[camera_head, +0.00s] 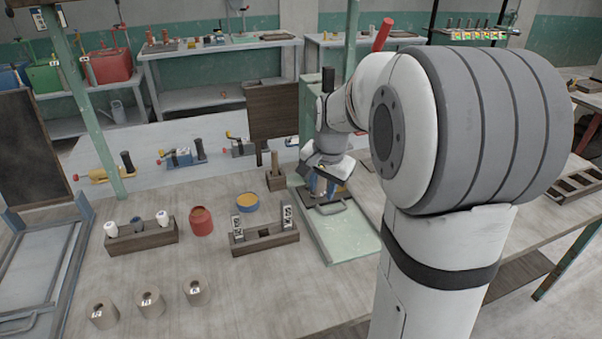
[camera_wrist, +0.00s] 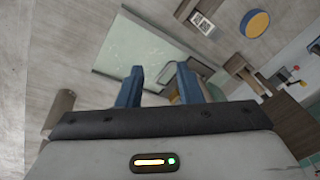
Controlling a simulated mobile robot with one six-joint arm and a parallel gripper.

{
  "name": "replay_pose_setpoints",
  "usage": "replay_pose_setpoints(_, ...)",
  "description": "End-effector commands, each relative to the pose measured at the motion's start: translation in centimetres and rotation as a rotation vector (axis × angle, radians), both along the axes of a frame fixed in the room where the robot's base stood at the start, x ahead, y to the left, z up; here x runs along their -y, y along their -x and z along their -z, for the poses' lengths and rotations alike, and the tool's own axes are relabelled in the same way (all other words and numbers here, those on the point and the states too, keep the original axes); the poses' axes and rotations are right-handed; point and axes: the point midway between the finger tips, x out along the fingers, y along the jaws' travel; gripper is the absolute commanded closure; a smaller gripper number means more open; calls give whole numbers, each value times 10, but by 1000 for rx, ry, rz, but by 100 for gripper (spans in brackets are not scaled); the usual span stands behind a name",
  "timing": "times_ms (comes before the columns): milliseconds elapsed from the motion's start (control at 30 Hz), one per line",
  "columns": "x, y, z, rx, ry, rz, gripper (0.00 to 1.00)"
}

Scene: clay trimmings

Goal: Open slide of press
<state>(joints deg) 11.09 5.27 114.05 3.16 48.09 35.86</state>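The press shows in the head view as a pale green base (camera_head: 345,240) on the bench, partly hidden by my arm. A dark slide plate with a grey bar handle (camera_head: 330,208) lies over its far part. My gripper (camera_head: 320,190) points down at the slide, just behind the handle; I cannot tell whether it touches. In the wrist view, the two blue fingers of my gripper (camera_wrist: 162,85) stand apart with nothing visibly held between them. The pale green base (camera_wrist: 130,48) lies beyond them; the slide is mostly hidden behind the fingers.
A wooden rack (camera_head: 265,240) with two marked tags stands left of the press. The bench before the rack is clear.

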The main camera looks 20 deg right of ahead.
Motion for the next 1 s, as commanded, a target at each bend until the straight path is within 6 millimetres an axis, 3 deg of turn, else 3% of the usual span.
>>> replay_pose_setpoints(33, 14, -22, 19, -14, -20, 83, 67)
replay_pose_setpoints(200, 58, -78, 69, -29, -81, 351, 67)
replay_pose_setpoints(400, 96, -116, 117, -42, -127, 570, 67)
replay_pose_setpoints(600, 109, -128, 138, -45, -145, 650, 67)
replay_pose_setpoints(1000, 109, -138, 195, -48, -146, 654, 67)
